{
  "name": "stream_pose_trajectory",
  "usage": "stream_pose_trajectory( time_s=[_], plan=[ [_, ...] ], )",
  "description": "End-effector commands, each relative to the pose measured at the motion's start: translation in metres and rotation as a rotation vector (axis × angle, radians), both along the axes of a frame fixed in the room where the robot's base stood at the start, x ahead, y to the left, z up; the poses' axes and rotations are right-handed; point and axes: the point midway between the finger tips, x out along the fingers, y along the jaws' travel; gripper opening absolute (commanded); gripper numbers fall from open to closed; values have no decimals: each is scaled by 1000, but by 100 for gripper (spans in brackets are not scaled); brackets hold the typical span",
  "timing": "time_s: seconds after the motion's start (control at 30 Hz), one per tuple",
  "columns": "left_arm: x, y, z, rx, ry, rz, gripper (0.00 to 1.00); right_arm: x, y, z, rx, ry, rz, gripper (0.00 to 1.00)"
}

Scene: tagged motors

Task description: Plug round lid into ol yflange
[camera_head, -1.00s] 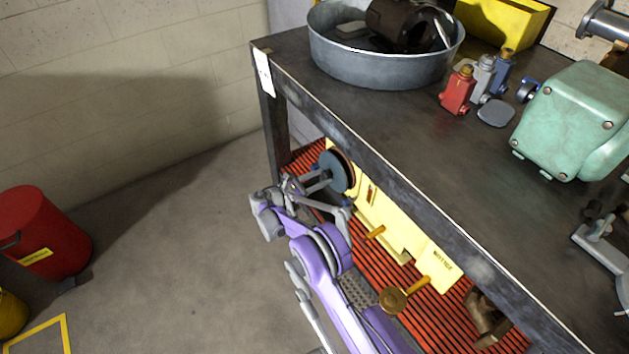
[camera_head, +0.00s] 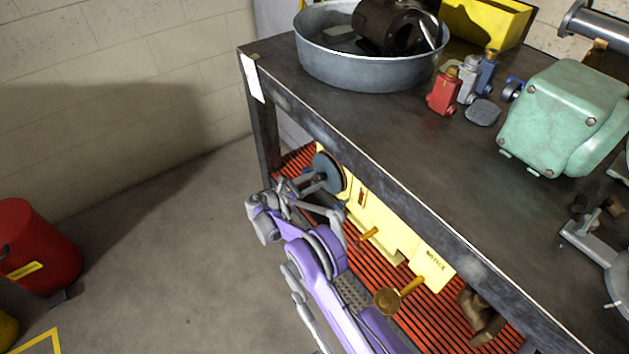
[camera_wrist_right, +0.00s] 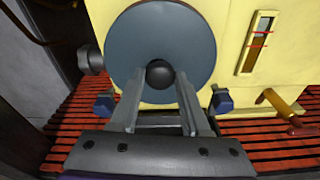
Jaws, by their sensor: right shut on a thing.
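The round lid is a blue-grey disc (camera_head: 328,170) with a dark edge, beside the yellow machine under the workbench. The yellow machine (camera_wrist_right: 280,65) is behind the lid. The oily flange cannot be made out; the lid may hide it. I cannot tell whether the lid touches the machine. My left gripper is not in view.
The workbench edge (camera_head: 375,178) runs just above the lid and my right arm.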

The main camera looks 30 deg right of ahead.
Motion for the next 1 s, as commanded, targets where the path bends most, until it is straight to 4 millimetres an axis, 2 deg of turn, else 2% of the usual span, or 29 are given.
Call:
stream_pose_trajectory(
  time_s=[1.0],
  plan=[
    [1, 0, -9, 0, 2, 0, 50, 0, 0, 0, -2, 0, 0, 0]
  ],
)
